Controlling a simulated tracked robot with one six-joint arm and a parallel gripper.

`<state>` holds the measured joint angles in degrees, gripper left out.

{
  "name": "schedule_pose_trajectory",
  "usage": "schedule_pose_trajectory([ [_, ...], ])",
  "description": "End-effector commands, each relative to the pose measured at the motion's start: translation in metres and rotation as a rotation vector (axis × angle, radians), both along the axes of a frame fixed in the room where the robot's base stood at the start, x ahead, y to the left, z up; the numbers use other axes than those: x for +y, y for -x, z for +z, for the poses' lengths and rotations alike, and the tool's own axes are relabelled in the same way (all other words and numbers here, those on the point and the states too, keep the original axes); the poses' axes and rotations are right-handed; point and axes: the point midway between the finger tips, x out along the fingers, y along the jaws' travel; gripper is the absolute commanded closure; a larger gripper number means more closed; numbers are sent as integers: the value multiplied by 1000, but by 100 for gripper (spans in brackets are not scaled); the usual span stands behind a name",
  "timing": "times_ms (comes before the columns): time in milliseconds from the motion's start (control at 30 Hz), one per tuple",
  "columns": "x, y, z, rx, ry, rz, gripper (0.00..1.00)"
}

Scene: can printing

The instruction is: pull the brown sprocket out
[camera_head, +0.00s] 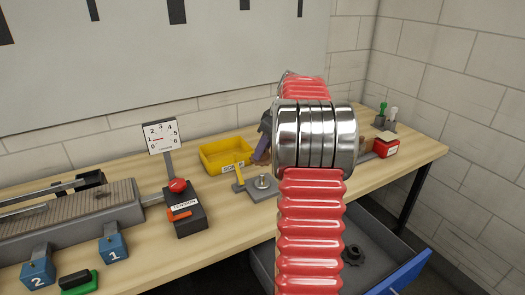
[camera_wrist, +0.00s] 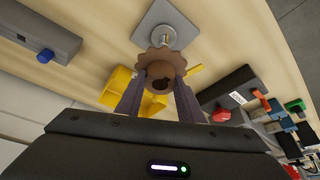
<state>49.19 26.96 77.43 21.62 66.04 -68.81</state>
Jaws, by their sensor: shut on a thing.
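The brown sprocket (camera_wrist: 161,66) is between the fingers of my gripper (camera_wrist: 162,84) in the wrist view. My gripper is shut on it. A grey plate (camera_wrist: 183,18) with a short metal post (camera_wrist: 164,39) lies just beyond the sprocket. In the head view the plate (camera_head: 257,195) and post (camera_head: 263,182) show bare on the bench. My gripper (camera_head: 265,140) shows there only in part, above and behind the post, with a sliver of the brown sprocket (camera_head: 262,157). My red arm hides the rest.
A yellow bin (camera_head: 203,156) stands behind the plate, with a yellow lever (camera_head: 238,176) beside the plate. A black tension box (camera_head: 190,219) with a red knob stands left. An open drawer (camera_head: 385,228) holds a dark gear (camera_head: 353,255). A red box (camera_head: 385,147) stands right.

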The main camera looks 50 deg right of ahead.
Motion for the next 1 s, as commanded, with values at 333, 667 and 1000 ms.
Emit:
schedule_pose_trajectory([
  [333,0,0,13,-1,1,0,91],
  [667,0,0,25,-1,0,0,91],
  [1000,0,0,36,-1,0,0,91],
])
